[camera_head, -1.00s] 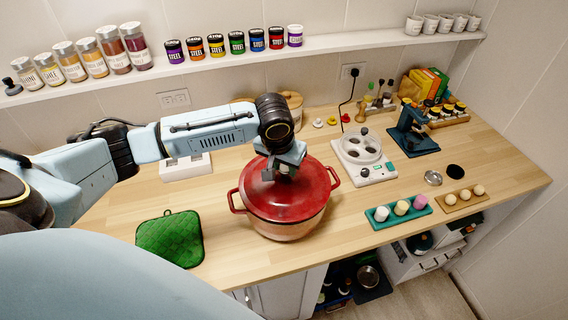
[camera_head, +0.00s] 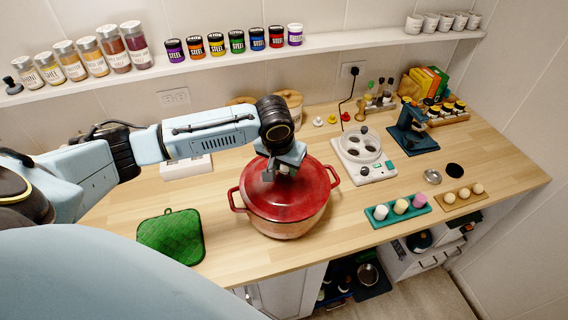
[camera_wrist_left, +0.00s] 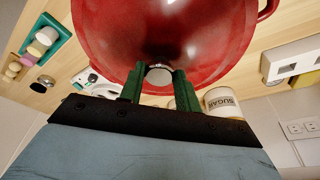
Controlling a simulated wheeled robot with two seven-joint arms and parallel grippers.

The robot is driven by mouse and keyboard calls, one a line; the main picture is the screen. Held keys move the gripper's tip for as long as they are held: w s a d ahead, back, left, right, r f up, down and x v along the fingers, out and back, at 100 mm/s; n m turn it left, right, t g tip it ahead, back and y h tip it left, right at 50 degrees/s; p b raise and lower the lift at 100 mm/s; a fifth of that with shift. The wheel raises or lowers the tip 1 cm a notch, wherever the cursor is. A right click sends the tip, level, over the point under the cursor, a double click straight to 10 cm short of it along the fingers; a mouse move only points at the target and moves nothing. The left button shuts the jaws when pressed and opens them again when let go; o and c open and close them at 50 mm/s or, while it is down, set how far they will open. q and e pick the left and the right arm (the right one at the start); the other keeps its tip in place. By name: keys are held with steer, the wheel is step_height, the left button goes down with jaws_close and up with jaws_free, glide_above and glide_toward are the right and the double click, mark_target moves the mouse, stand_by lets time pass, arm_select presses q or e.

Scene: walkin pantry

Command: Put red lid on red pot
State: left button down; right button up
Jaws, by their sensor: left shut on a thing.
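The red pot (camera_head: 287,229) stands on the wooden counter, with a red handle at each side. The red lid (camera_head: 296,203) lies over the pot's mouth; I cannot tell whether it is fully seated. My left gripper (camera_head: 281,175) is above the lid and shut on its knob. In the left wrist view, the green fingers of my left gripper (camera_wrist_left: 159,84) close on the round metal knob, and the lid (camera_wrist_left: 165,30) fills the top of the picture. The gripper hides the knob in the head view. My right gripper is not in view.
A green pot holder (camera_head: 171,236) lies left of the pot. A white appliance (camera_head: 364,157), a teal tray (camera_head: 398,211) and a blue device (camera_head: 412,130) stand to the right. A sugar canister (camera_head: 289,108) stands behind my arm. The counter's front edge is close to the pot.

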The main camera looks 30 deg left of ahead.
arm_select(q)
steer(key=shift+w+f, duration=0.1)
steer(key=shift+f, duration=0.1)
stand_by(0.9)
steer(key=c, duration=1)
jaws_free()
steer(key=shift+c, duration=0.2)
steer(key=shift+o, duration=0.6)
steer(key=shift+s+f, duration=0.2)
steer(key=v, duration=1.3)
steer(key=shift+r+b, duration=0.35)
steer(key=shift+b, duration=0.05)
steer(key=shift+d, duration=0.1)
